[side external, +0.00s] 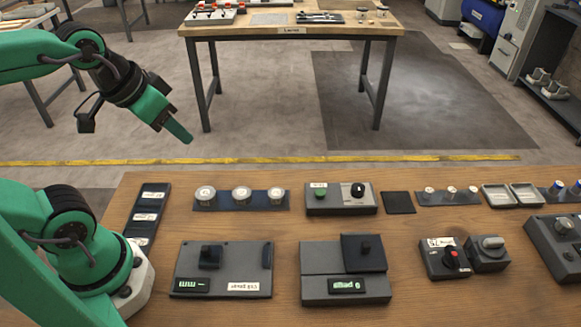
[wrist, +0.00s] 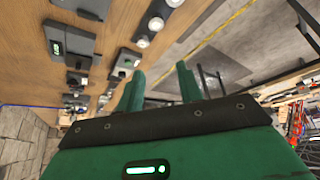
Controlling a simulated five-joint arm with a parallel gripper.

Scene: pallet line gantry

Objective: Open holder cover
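My gripper (side external: 183,134) hangs in the air at the upper left of the side view, above and beyond the bench's far edge. In the wrist view its two green fingers (wrist: 161,88) stand apart with nothing between them. Two dark grey units lie on the bench: a left unit (side external: 222,262) with a black knob, a green display and a white label, and a middle unit (side external: 325,258) with a dark square plate (side external: 364,252) bearing a knob. I cannot tell for sure which bears the holder cover. My gripper is far from both.
The wooden bench (side external: 290,225) also carries a row of round white-topped parts (side external: 242,197), a button box (side external: 340,198), a red-knob switch unit (side external: 452,259) and small trays (side external: 512,195). A second table (side external: 290,32) stands behind. The air around my gripper is clear.

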